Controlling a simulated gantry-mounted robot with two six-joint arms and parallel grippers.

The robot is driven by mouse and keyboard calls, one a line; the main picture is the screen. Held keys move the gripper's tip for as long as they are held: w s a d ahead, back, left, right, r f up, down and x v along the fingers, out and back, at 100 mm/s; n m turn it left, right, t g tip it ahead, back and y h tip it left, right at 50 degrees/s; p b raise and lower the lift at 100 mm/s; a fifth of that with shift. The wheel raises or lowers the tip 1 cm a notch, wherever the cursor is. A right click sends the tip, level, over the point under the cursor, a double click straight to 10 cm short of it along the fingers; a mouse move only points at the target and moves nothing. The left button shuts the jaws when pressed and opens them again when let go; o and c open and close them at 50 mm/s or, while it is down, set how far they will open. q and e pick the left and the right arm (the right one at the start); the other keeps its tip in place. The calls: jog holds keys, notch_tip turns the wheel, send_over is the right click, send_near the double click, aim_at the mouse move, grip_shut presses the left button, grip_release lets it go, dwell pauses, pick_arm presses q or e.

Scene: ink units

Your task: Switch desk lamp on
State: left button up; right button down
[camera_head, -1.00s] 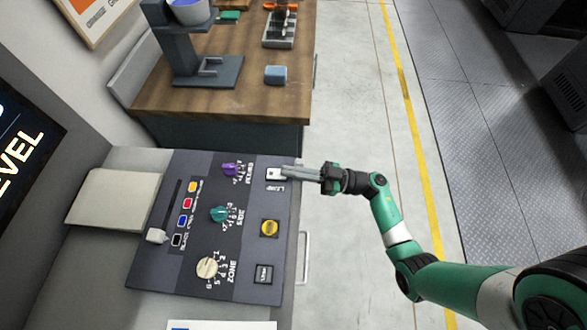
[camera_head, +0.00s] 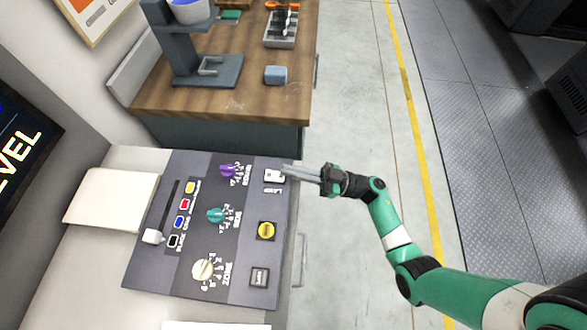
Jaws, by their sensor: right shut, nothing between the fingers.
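The dark control panel (camera_head: 242,260) lies on the desk at the lower left. Near its upper right corner is a small white switch (camera_head: 274,176) with a label beneath it that seems to read LAMP. My right gripper (camera_head: 287,171) reaches in from the right with its fingers shut and empty. Its fingertips are at the right edge of the switch; I cannot tell whether they touch it. No desk lamp can be made out. My left gripper is not in view.
The panel also carries a purple knob (camera_head: 228,171), a teal knob (camera_head: 215,215), a cream knob (camera_head: 203,269), a yellow button (camera_head: 267,230) and a slider (camera_head: 153,236). A wooden bench (camera_head: 215,103) with a blue block (camera_head: 275,75) stands behind.

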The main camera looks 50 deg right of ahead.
jog(key=shift+s+d+r+p, duration=0.15)
jog(key=shift+r+p, duration=0.1)
jog(key=shift+r, duration=0.3)
jog(key=shift+s+d+r+p, duration=0.1)
jog(key=shift+r+p, duration=0.15)
jog(key=shift+r, duration=0.3)
pick_arm(q)
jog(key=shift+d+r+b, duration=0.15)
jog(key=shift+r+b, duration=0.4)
jog(key=shift+b, duration=0.2)
pick_arm(e)
jog(key=f+v, duration=0.2)
jog(key=v, duration=0.7)
jog(key=shift+f, duration=0.2)
